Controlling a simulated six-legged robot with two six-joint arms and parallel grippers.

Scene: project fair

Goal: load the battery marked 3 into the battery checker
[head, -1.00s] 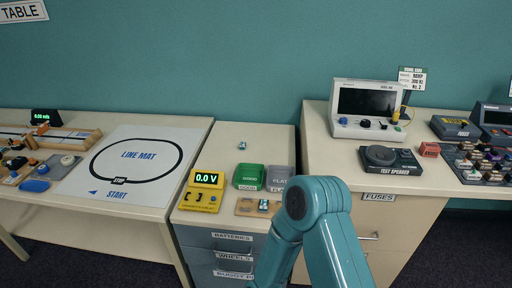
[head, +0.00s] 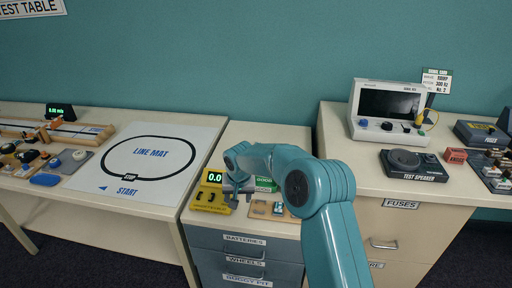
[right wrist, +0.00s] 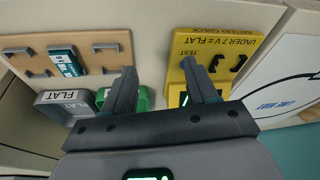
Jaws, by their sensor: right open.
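The yellow battery checker (head: 197,204) stands at the left front of the middle drawer unit's top. Its green display begins 0.0, the rest hidden by my gripper. In the right wrist view the checker (right wrist: 219,42) shows two black clips with nothing between them. A teal and white battery (right wrist: 66,61) sits in a wooden holder (right wrist: 100,67); it also shows in the head view (head: 278,208). I cannot read its number. My right gripper (head: 236,188) is open and empty above the checker's right side; its fingers (right wrist: 158,88) point between checker and holder. My left gripper is out of view.
A green GOOD tray (right wrist: 146,98) and a grey FLAT tray (right wrist: 66,101) lie behind the holder. The line mat (head: 150,158) lies on the left table. A test speaker (head: 412,164) and an oscilloscope (head: 386,112) stand on the higher right cabinet.

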